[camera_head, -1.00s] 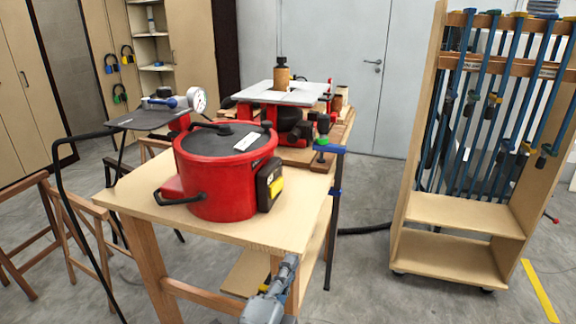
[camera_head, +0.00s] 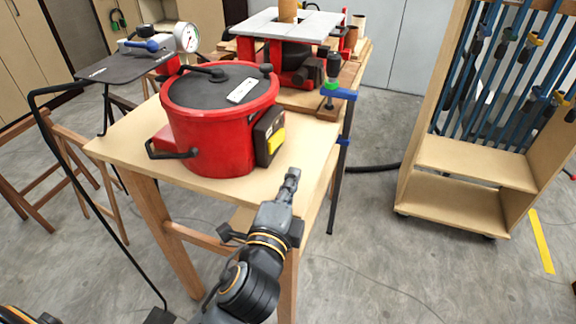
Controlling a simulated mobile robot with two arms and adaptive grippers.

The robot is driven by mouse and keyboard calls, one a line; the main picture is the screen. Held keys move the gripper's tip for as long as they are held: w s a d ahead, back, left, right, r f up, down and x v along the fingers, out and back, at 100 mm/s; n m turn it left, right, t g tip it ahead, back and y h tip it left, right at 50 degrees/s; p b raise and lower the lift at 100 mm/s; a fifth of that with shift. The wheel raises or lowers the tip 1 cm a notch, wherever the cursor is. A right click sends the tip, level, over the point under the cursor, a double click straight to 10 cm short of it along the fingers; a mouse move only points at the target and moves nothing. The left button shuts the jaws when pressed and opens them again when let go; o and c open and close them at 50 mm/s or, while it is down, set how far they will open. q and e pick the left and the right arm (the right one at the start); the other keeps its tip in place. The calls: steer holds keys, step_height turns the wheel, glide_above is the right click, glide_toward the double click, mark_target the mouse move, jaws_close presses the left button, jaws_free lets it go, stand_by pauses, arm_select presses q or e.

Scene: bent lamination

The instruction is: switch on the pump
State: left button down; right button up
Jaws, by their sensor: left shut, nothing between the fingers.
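A round red vessel (camera_head: 210,137) with a dark lid, black side handles and a white label stands on the wooden table. On its right side is a black box (camera_head: 270,127) with a yellow part (camera_head: 276,141) low on it. A dial gauge (camera_head: 186,37) with a blue-handled fitting (camera_head: 146,45) shows behind it, over a dark plate. I cannot tell for certain which of these is the pump. My right gripper is not in view.
The wooden table (camera_head: 125,135) has bare top around the vessel. A clamp (camera_head: 337,95) stands at its right edge, and a grey-topped red machine (camera_head: 290,25) is behind. A wooden rack (camera_head: 455,210) of clamps stands right. Black tubing (camera_head: 70,175) and wooden chairs (camera_head: 85,160) are left.

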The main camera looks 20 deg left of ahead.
mark_target(277, 141)
arm_select(q)
steer(key=w, duration=0.3)
steer(key=w+p, duration=0.1)
steer(key=w, duration=0.5)
steer(key=shift+a+r, duration=0.15)
steer(key=shift+a, duration=0.15)
steer(key=a+p, duration=0.1)
steer(key=a, duration=0.1)
steer(key=shift+a, duration=1)
steer(key=shift+w, duration=0.1)
steer(key=shift+d, duration=0.1)
